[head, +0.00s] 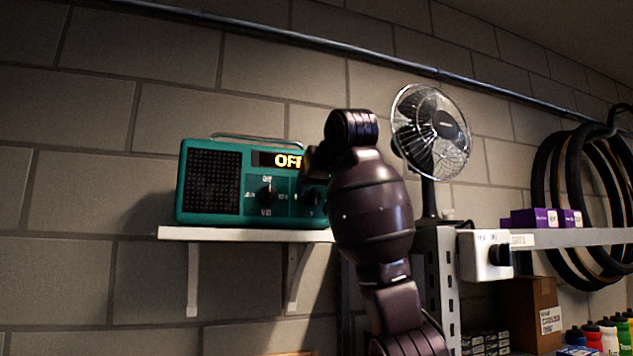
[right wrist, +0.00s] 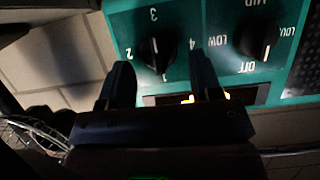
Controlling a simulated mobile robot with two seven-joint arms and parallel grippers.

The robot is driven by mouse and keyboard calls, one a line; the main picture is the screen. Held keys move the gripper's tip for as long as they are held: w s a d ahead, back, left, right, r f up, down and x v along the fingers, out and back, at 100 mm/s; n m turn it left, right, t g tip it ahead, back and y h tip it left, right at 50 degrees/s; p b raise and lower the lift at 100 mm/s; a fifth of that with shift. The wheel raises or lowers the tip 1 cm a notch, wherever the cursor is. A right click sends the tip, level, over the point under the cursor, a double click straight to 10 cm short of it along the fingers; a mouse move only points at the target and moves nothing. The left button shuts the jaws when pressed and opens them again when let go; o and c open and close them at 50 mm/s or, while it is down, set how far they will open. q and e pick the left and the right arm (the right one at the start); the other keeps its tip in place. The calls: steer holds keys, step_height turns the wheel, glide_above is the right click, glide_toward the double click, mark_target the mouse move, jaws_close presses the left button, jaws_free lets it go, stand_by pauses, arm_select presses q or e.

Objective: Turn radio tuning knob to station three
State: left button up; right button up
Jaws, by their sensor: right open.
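The teal radio (head: 214,215) stands on a white wall shelf; its lit display (head: 287,160) reads "OFF", partly covered. The tuning knob (right wrist: 154,52) is a black dial with numbers including 2, 3 and 4 around it, seen upside down in the right wrist view. Its pointer setting is hard to tell. My right gripper (right wrist: 160,80) is open, with one finger on each side of the knob's lower part in that view; whether they touch it is unclear. In the head view my right arm hides the radio's right end. My left gripper is not in view.
A second dial (right wrist: 257,38), marked OFF, LOW, MID and LOUD, sits close beside the tuning knob. A caged fan (head: 430,132) stands right of my arm. A white switch box (head: 486,256) is below it. The shelf (head: 245,235) runs under the radio.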

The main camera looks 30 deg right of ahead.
steer(key=shift+w+f, duration=0.15)
steer(key=shift+w, duration=0.15)
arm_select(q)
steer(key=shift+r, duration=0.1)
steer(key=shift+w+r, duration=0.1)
arm_select(e)
steer(key=shift+c, duration=0.4)
steer(key=c, duration=0.7)
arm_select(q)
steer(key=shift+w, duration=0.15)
arm_select(e)
steer(key=shift+n+h, duration=0.4)
steer(key=shift+n, duration=0.1)
steer(key=shift+c, duration=0.3)
steer(key=o, duration=0.8)
steer(key=shift+o, duration=0.2)
